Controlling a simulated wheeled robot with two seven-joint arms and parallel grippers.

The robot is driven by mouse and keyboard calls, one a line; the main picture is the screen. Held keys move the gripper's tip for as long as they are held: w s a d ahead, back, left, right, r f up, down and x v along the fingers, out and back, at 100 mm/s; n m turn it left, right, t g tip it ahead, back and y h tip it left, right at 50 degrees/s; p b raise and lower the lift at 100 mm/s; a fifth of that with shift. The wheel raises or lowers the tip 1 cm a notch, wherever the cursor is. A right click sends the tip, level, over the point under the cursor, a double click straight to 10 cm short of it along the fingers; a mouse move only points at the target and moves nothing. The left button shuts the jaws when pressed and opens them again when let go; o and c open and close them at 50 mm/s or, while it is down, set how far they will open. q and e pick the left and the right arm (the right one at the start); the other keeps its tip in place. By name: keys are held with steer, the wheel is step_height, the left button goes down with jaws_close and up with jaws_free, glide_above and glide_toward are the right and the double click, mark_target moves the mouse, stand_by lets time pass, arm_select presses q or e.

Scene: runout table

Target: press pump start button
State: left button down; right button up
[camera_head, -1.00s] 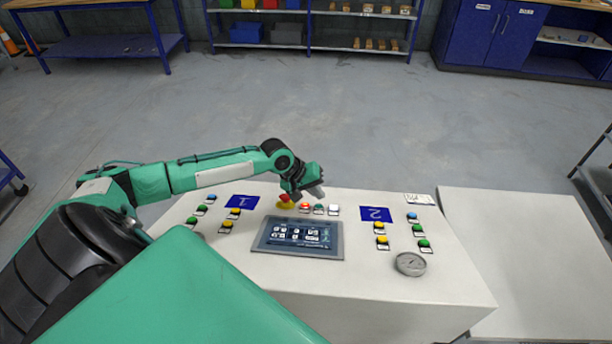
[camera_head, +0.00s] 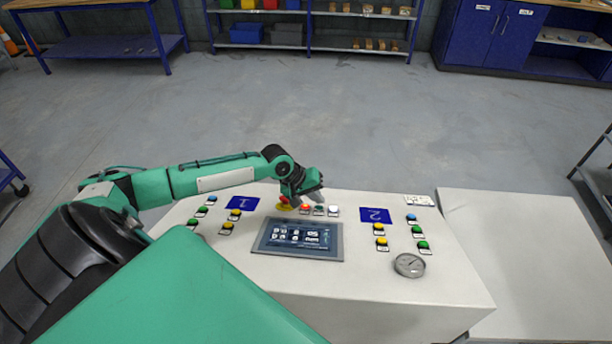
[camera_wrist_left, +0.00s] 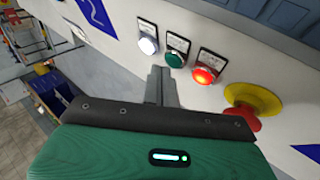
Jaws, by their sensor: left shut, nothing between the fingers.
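A row of panel buttons sits at the back of the white console (camera_head: 400,285). It has a white button (camera_head: 334,210), a green button (camera_head: 319,210) and an orange-red button (camera_head: 305,208); their labels are too small to read. The wrist view shows the white button (camera_wrist_left: 148,46) lit, the green button (camera_wrist_left: 174,60), and the red button (camera_wrist_left: 204,76) lit. My left gripper (camera_head: 319,199) is shut and empty just above this row. In the wrist view its fingertips (camera_wrist_left: 162,70) are close to the green button; I cannot tell whether they touch. My right gripper is not in view.
A yellow-and-red emergency stop (camera_head: 284,204) is left of the row. A screen (camera_head: 298,239) is in front of it. A bare white table (camera_head: 540,250) adjoins on the right.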

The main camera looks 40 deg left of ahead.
arm_select(q)
steer(key=shift+s+d+f, duration=0.1)
steer(key=shift+s+f, duration=0.05)
steer(key=shift+f, duration=0.25)
stand_by(0.3)
steer(key=shift+r, duration=0.15)
steer(key=shift+w+a+r+p, duration=0.2)
steer(key=shift+w+r+p, duration=0.1)
steer(key=shift+r+p, duration=0.55)
steer(key=shift+f, duration=0.1)
steer(key=r+p, duration=0.1)
steer(key=w+a+r+p, duration=0.1)
steer(key=r, duration=0.1)
steer(key=w+r+p, duration=0.1)
steer(key=r+p, duration=0.1)
steer(key=shift+w+a+r, duration=0.1)
steer(key=shift+a+r, duration=0.05)
steer(key=shift+r, duration=0.05)
stand_by(0.6)
